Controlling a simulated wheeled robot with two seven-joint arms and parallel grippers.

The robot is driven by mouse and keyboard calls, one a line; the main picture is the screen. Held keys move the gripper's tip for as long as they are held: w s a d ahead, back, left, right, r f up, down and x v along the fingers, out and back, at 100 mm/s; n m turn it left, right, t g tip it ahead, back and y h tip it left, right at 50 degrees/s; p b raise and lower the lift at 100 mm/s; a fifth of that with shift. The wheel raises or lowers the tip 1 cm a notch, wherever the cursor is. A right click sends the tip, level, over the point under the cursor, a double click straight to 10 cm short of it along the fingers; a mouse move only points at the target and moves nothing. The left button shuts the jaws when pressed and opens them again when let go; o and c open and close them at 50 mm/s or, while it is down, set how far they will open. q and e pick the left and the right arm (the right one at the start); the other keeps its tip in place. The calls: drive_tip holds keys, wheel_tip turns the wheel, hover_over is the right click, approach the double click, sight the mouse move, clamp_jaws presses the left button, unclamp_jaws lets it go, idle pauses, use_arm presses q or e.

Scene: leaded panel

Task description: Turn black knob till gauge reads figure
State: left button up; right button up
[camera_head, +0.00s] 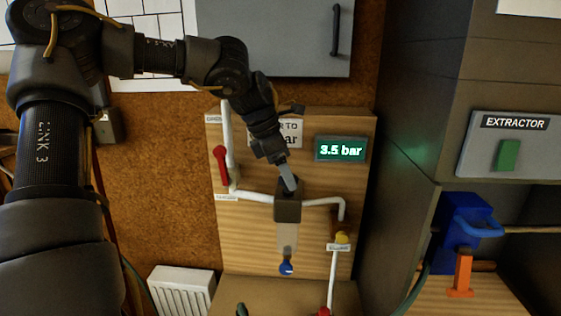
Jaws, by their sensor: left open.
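The green gauge display (341,149) on the wooden panel reads 3.5 bar. A white sign (291,134) beside it is mostly hidden by my left arm; only "TO" and "ar" show, so its figure cannot be read. A dark regulator body (287,208) sits in the white pipe line with a clear bowl below it. The black knob appears to be at its top, largely covered by my gripper. My left gripper (289,182) points down at the top of the regulator, open; whether its fingers touch the knob cannot be told. My right gripper is out of view.
A grey cabinet (270,35) hangs above. A blue vise (466,220) and the extractor switch plate (514,145) are at right.

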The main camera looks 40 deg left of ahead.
use_arm(q)
drive_tip(key=b+v, duration=0.2)
drive_tip(key=v, duration=0.8)
drive_tip(key=shift+s+r, duration=0.15)
